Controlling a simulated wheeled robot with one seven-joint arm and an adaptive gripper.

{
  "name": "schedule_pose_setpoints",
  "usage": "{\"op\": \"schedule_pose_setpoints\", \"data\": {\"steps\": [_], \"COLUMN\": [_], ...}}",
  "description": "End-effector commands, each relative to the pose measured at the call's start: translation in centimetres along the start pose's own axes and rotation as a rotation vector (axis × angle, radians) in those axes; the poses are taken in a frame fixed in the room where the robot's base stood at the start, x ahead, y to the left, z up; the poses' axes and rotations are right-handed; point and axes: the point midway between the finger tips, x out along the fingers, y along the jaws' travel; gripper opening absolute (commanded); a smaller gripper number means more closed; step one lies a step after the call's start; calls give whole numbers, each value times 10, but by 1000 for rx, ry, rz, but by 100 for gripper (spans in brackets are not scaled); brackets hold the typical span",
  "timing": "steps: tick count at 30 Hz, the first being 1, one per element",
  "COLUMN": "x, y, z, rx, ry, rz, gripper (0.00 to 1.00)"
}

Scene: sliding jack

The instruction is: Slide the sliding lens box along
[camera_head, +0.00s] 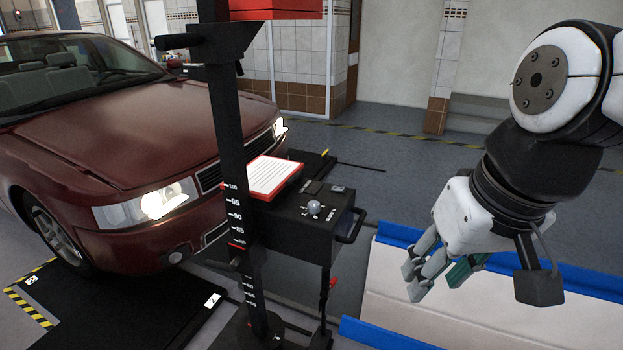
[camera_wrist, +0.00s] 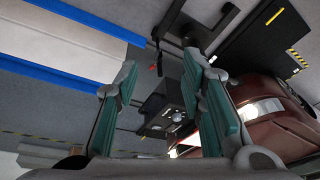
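The sliding lens box (camera_head: 306,218) is a black box on a black upright post with a white scale. A red-rimmed white panel (camera_head: 270,177), a silver knob and a black side handle (camera_head: 352,226) show on it. It stands in front of the red car's lit headlamp. My gripper (camera_head: 436,274) is to the right of the box, apart from it, with its fingers pointing down and left. In the wrist view my gripper (camera_wrist: 160,85) has its fingers spread with nothing between them touching. The box (camera_wrist: 168,105) shows beyond the gap between the fingers.
The red car (camera_head: 110,140) fills the left. A white ramp or bench with blue edges (camera_head: 440,318) lies below my gripper. Grey floor (camera_head: 400,165) is open behind the box. A black base with yellow striping lies by the car's wheel.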

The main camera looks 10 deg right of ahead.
Motion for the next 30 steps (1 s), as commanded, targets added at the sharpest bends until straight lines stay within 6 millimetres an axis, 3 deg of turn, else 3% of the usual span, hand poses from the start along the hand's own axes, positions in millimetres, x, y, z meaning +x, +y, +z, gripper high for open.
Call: {"op": "schedule_pose_setpoints", "data": {"steps": [1, 8, 17, 23, 30], "x": [14, 60, 137, 197, 272], "y": [-1, -7, 5, 28, 73], "z": [-16, -80, -166, -219, -274], "rx": [17, 74, 167, 247, 362], "ry": [-37, -147, -224, -223, -151], "rz": [-23, -168, -416, -608, -851], "gripper": [36, 36, 36, 36, 36]}}
